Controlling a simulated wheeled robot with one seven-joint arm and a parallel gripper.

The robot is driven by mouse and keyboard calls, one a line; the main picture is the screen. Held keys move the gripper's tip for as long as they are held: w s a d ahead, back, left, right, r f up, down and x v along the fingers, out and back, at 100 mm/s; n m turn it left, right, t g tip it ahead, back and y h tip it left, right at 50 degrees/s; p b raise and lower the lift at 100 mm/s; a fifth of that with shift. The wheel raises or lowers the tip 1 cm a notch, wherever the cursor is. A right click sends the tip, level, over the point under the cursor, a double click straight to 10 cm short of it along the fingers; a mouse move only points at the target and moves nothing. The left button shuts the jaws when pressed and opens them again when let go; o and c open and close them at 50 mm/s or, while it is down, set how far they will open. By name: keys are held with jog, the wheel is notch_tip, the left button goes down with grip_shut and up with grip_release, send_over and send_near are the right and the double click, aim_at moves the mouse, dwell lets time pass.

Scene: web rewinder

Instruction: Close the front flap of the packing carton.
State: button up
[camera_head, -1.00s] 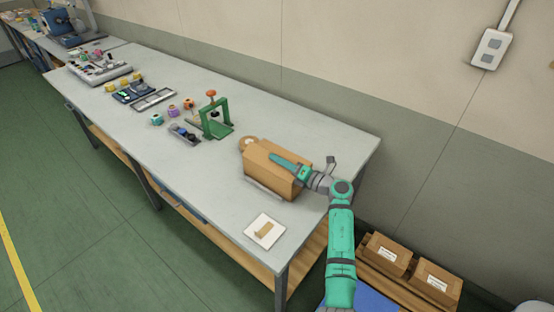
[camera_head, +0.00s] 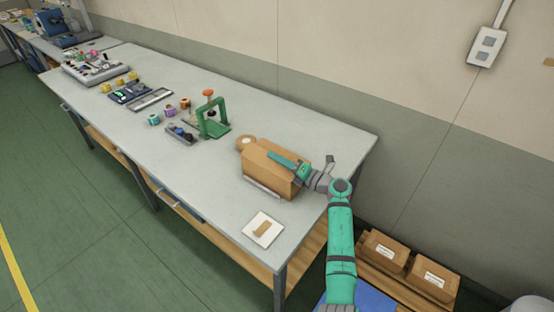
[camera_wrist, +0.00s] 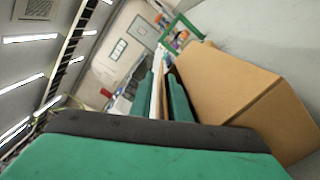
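The packing carton (camera_head: 262,165) is a brown box near the right end of the long table. It also fills the right side of the wrist view (camera_wrist: 225,85). My gripper (camera_head: 270,154) lies low across the carton's top in the head view, reaching in from the right. In the wrist view its two green fingers (camera_wrist: 165,75) run alongside the carton, close together. A thin pale and brown strip shows between them; I cannot tell whether it is carton board or background. I cannot make out the front flap clearly or whether the fingers touch it.
A tan roll (camera_head: 246,143) stands at the carton's far left end. A pale strip (camera_head: 264,189) lies along its near side. A white pad (camera_head: 263,229) lies near the front edge. A green press frame (camera_head: 212,120) stands behind, to the left. Bare table lies left of the carton.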

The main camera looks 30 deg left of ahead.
jog(key=shift+s+a+f, duration=0.15)
jog(key=shift+a+f, duration=0.1)
jog(key=shift+d, duration=0.1)
jog(key=shift+s+a, duration=0.1)
jog(key=shift+a, duration=0.15)
jog(key=shift+w+d, duration=0.2)
jog(key=shift+d, duration=0.35)
jog(key=shift+s+a, duration=0.1)
jog(key=shift+a, duration=0.05)
jog(key=shift+s+d+f, duration=0.1)
jog(key=shift+s+d, duration=0.05)
jog(key=shift+d, duration=1.95)
jog(key=shift+s+d, duration=0.1)
jog(key=shift+d, duration=2)
jog(key=shift+d, duration=0.1)
